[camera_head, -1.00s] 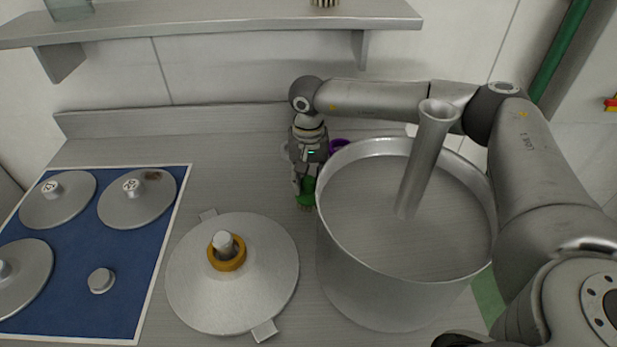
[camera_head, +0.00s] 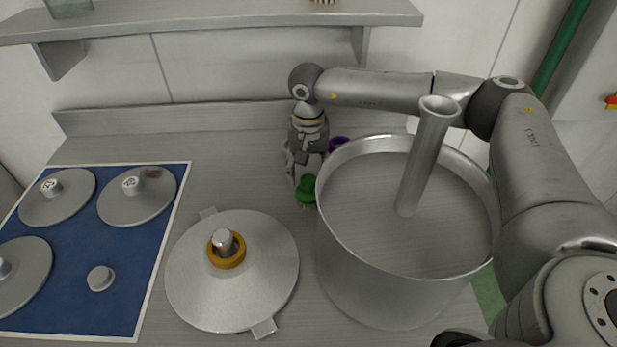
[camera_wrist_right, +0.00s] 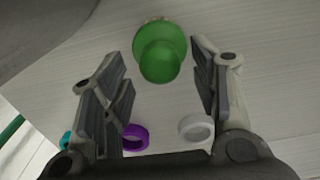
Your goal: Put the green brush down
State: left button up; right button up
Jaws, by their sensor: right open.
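The green brush (camera_head: 306,191) stands on the grey worktop (camera_head: 240,165), just left of the large steel pot. In the right wrist view the green brush (camera_wrist_right: 160,55) shows its round knob and wider base, with bristles at the far edge. My right gripper (camera_head: 304,180) is open above and behind it. In the right wrist view the fingers of the right gripper (camera_wrist_right: 160,70) are spread on either side of the knob, with gaps on both sides. My left gripper is not in view.
The steel pot (camera_head: 345,270) with an upright tube (camera_head: 423,160) stands close right. A round lid (camera_head: 190,285) with a yellow ring (camera_head: 227,250) lies front left. A purple ring (camera_wrist_right: 135,137) and a white ring (camera_wrist_right: 196,128) lie near the gripper. A blue mat (camera_head: 75,260) with lids is at left.

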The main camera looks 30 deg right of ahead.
notch_tip(320, 180, up, 10)
jog(key=b, duration=0.2)
jog(key=shift+r, duration=0.15)
dwell(0.4)
